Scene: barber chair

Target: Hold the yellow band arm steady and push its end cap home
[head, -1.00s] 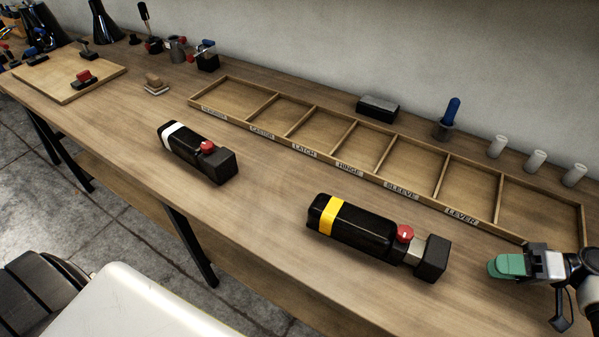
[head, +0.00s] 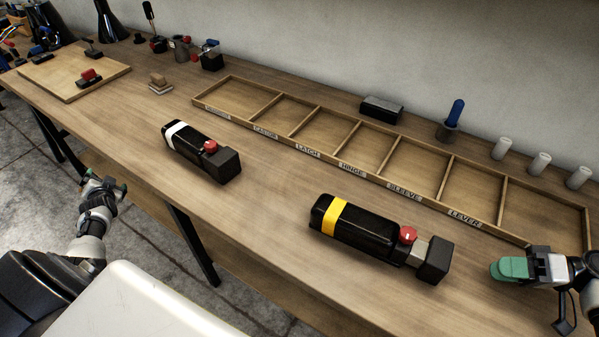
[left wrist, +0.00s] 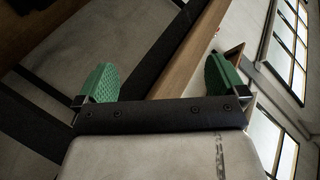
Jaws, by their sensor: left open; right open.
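The yellow band arm (head: 365,235) is a black padded piece with a yellow band near its left end, lying on the bench at centre right. A red knob (head: 407,235) sits near its right end. Its black end cap (head: 434,260) is at the right, with a pale section showing between cap and body. My right gripper (head: 509,269) is to the right of the cap, apart from it and empty. My left gripper (head: 104,189) is low at the left, off the bench's front edge. In the left wrist view its green fingers (left wrist: 160,83) are spread with nothing between them.
A similar arm with a white band (head: 203,151) lies left of centre. A labelled divided wooden tray (head: 325,157) runs along the back. White cylinders (head: 540,163) stand at the back right. A wooden board (head: 62,82) is far left. Bench between the arms is clear.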

